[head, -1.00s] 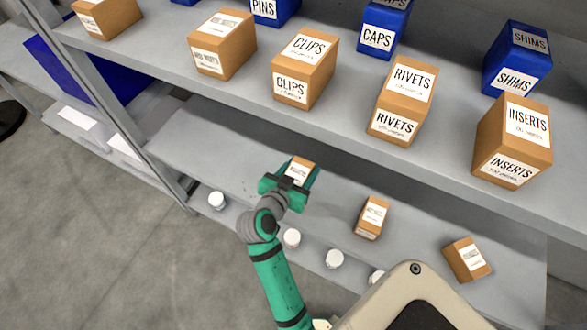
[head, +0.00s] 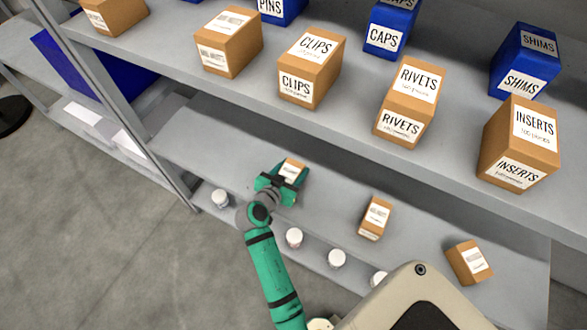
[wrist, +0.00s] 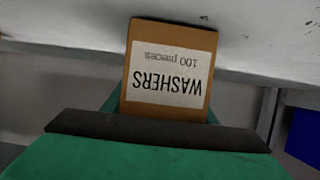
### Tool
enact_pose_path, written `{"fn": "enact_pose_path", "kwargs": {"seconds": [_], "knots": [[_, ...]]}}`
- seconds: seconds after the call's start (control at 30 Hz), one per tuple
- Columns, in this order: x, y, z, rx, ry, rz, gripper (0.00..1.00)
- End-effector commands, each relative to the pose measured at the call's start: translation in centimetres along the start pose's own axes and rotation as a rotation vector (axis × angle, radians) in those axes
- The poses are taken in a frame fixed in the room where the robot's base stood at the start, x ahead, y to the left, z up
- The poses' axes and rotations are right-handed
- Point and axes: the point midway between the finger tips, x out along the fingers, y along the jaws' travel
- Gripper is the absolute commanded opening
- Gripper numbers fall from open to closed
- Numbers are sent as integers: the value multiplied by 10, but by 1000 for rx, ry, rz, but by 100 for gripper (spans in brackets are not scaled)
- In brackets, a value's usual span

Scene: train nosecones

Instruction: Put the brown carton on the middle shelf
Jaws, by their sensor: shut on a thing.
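The brown carton (head: 292,171) has a white label that reads WASHERS, 100 pieces, upside down in the wrist view (wrist: 166,108). My gripper (head: 281,187) is shut on it. In the head view they are over the grey shelf (head: 215,145) under the shelf of large cartons. I cannot tell whether the carton touches that surface. The dark gripper body hides the carton's lower end in the wrist view.
Two small brown cartons (head: 375,218) (head: 468,262) stand to the right. Several white jars (head: 294,238) are nearer the front. The shelf above (head: 345,98) holds large cartons and blue bins and overhangs the back. A grey post (head: 120,110) stands to the left.

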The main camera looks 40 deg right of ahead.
Motion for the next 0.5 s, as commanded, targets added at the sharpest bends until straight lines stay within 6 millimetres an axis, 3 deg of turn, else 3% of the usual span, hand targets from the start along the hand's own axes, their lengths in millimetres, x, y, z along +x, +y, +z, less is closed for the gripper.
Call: {"fn": "enact_pose_path", "kwargs": {"seconds": [0.27,0.3,0.37,0.5], "knots": [[1,0,2,1,1,0,18],[1,0,3,1,0,0,56],[1,0,2,1,0,0,70],[1,0,2,1,0,0,70]]}}
